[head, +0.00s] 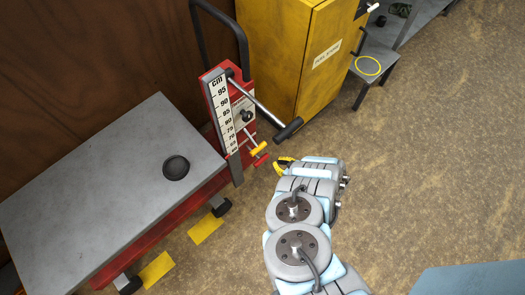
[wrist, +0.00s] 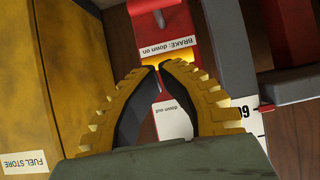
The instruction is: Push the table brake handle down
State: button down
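The table brake handle appears to be the yellow grip (head: 258,149) low on the red mast beside the lift table, at the end of a thin rod, with a small red piece just below it. In the wrist view a yellow part (wrist: 208,62) shows behind my fingertips, partly hidden by them, under a white label reading "BRAKE: down on" (wrist: 168,46). My gripper (head: 283,164) is just right of the yellow grip in the head view. Its yellow fingers (wrist: 160,68) show a gap between them, narrow at the tips, with nothing held. Contact with the handle cannot be told.
A black-gripped crank (head: 288,129) sticks out above my gripper. The grey lift table (head: 100,180) with a black round piece is left. A yellow fuel cabinet (head: 290,55) stands behind; it is left in the wrist view (wrist: 45,80).

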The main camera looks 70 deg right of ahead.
aim_at(264, 159)
dwell(0.3)
jog(key=b+x, duration=0.2)
jog(key=x, duration=0.1)
jog(key=f+b+x, duration=0.1)
jog(key=b+x, duration=0.1)
jog(key=x, duration=0.2)
jog(key=s+b+x, duration=0.1)
jog(key=b+x, duration=0.1)
jog(key=x, duration=0.2)
jog(key=shift+w+f, duration=0.2)
jog(key=shift+f, duration=0.15)
jog(key=shift+w+d+f+b, duration=0.1)
jog(key=shift+w+f+b, duration=0.1)
jog(key=shift+f+b, duration=0.55)
jog(key=shift+f, duration=0.1)
jog(key=shift+f, duration=0.1)
jog(key=shift+s+f, duration=0.15)
jog(key=shift+f, duration=0.1)
